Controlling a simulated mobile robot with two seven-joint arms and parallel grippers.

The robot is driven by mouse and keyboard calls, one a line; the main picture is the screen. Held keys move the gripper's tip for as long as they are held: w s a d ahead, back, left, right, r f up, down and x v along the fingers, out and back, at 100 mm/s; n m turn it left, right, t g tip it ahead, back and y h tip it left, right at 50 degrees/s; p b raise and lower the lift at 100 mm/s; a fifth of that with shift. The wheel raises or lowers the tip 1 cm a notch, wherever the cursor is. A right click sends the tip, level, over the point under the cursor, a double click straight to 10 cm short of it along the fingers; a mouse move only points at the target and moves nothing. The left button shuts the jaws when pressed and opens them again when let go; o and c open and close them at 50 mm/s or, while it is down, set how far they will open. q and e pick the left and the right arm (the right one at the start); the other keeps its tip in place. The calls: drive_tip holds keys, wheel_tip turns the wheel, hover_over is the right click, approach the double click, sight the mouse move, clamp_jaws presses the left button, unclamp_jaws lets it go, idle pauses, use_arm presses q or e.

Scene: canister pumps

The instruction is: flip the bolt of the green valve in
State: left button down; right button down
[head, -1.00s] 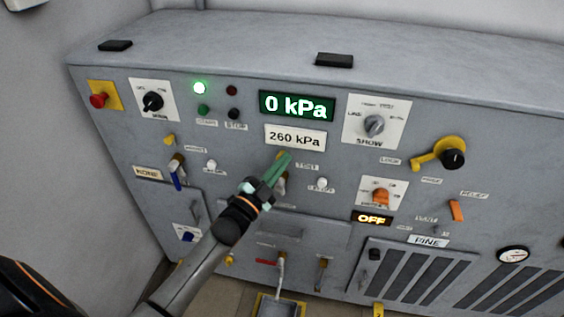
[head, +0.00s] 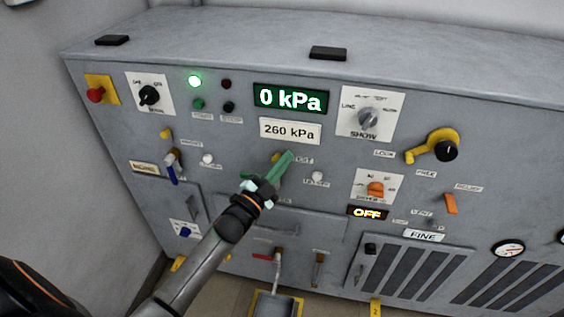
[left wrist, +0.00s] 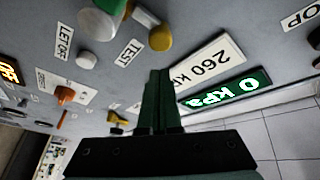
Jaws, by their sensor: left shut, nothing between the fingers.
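My left gripper (head: 288,157) is shut and empty, its green fingers held together in front of the panel by the TEST label. It covers most of the green valve in the head view. A yellow bolt knob (head: 275,157) shows just left of the fingertips. In the left wrist view the fingers (left wrist: 158,75) point at the panel below the round brass knob (left wrist: 160,38). Part of the green valve's handle (left wrist: 110,5) shows at the top edge, beside the brass parts. I cannot tell whether the fingertips touch the knob. My right gripper is not in view.
A white knob (head: 317,179) sits right of the valve, and a blue-handled valve (head: 172,172) to its left. The 260 kPa plate (head: 290,132) and the 0 kPa display (head: 290,99) are above. An orange switch (head: 375,189) is further right.

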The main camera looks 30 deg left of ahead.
use_arm(q)
drive_tip(key=d+v, duration=0.1)
drive_tip(key=v, duration=0.8)
drive_tip(key=shift+s+r+b, duration=0.35)
drive_tip(key=shift+s+b, duration=0.1)
drive_tip(key=shift+a, duration=0.1)
